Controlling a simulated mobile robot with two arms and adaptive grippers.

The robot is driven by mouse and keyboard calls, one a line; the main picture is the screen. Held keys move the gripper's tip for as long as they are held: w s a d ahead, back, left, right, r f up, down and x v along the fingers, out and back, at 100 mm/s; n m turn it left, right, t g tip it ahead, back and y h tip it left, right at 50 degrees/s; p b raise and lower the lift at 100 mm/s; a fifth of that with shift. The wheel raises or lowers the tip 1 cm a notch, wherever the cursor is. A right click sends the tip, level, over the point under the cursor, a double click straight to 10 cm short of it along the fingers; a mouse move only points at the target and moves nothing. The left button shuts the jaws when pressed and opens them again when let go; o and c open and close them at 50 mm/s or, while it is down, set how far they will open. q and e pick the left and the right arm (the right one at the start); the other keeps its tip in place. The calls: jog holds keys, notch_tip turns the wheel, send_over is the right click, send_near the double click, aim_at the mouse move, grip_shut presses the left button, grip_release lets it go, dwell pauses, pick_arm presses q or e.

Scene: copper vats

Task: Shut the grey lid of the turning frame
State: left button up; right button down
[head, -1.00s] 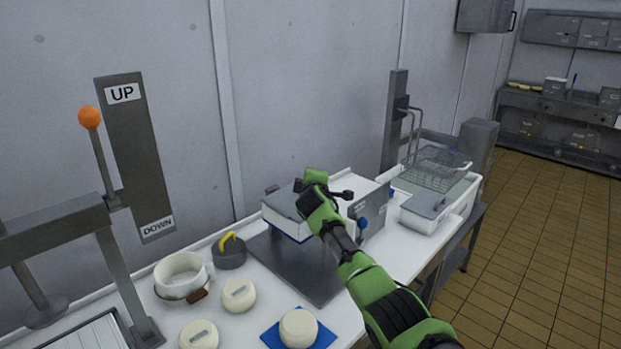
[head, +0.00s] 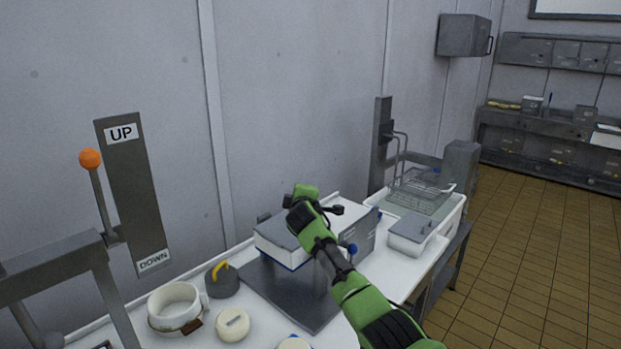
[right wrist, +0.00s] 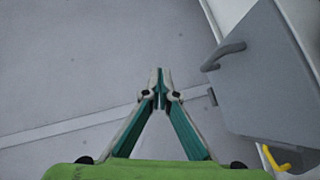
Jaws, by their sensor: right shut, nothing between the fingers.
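The turning frame is a white, box-like unit with a blue lower edge (head: 282,252) on a dark grey plate on the white bench. In the right wrist view a grey panel (right wrist: 268,80), which looks like this lid, stands right of my fingers with a dark bar handle. My right gripper (right wrist: 158,84) is shut and empty, apart from the panel in the picture. In the head view the right gripper (head: 293,200) is over the unit. My left gripper is out of view.
A grey side panel with a blue knob (head: 351,249) stands right of the unit. A grey weight with a yellow handle (head: 222,282), a white pot (head: 175,307) and a white round lid (head: 233,325) are at left. A wire basket (head: 420,187) is beyond.

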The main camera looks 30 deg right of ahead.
jog(key=s+d+r+b, duration=0.1)
jog(key=s+r, duration=0.4)
jog(key=s, duration=0.1)
jog(key=shift+d+r, duration=0.2)
